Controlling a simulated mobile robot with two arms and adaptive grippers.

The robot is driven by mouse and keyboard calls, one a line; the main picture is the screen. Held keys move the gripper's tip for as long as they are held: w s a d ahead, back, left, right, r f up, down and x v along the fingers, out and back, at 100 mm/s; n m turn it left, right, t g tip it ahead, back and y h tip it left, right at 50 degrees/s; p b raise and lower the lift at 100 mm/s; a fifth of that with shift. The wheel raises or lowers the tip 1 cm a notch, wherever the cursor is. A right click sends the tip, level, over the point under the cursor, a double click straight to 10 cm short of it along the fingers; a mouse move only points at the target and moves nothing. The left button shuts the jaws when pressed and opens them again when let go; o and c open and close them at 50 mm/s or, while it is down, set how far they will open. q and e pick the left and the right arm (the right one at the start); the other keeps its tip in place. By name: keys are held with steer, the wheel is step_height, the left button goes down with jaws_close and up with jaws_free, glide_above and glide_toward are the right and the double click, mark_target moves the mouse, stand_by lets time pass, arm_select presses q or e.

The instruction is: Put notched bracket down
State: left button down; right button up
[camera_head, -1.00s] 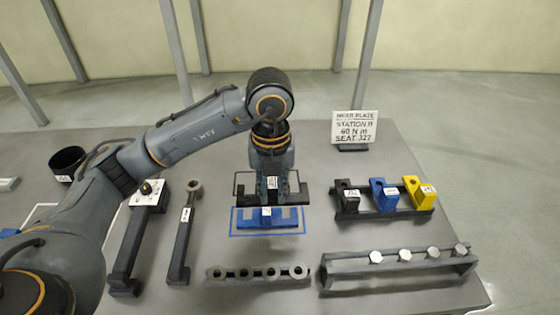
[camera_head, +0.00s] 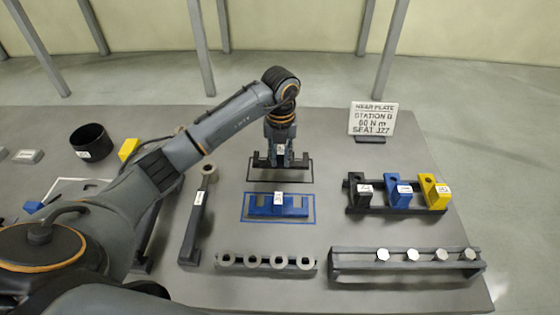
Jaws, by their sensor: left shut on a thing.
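My left gripper (camera_head: 281,148) points down and is shut on a dark, wide piece with raised ends, which looks like the notched bracket (camera_head: 282,161). The gripper covers the bracket's middle. The bracket overlaps the back part of a black outline (camera_head: 281,182) on the table, and the front part of that outline is bare. It appears to hang above the table, but the height is hard to tell. A blue bracket (camera_head: 277,211) of similar shape lies inside a blue outline in front. My right gripper is out of view.
A rack with black, blue and yellow blocks (camera_head: 398,194) stands right, before a sign (camera_head: 372,121). A bolt rack (camera_head: 405,268) and a row of rings (camera_head: 265,262) lie in front. A long tool (camera_head: 194,222) lies left. A black cup (camera_head: 91,141) stands far left.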

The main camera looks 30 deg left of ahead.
mark_target(280, 164)
arm_select(q)
steer(key=shift+w+a+f, duration=0.15)
steer(key=shift+w+f, duration=0.05)
steer(key=shift+f, duration=0.1)
step_height(280, 164, down, 2)
steer(key=shift+w+f+p, duration=0.1)
steer(key=shift+p, duration=0.8)
steer(key=shift+f, duration=0.5)
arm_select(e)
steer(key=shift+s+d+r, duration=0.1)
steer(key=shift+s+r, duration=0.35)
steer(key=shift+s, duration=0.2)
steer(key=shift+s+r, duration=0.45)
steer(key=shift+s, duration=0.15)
arm_select(q)
steer(key=shift+f, duration=0.1)
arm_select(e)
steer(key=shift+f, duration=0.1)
arm_select(q)
steer(key=c, duration=1.2)
jaws_free()
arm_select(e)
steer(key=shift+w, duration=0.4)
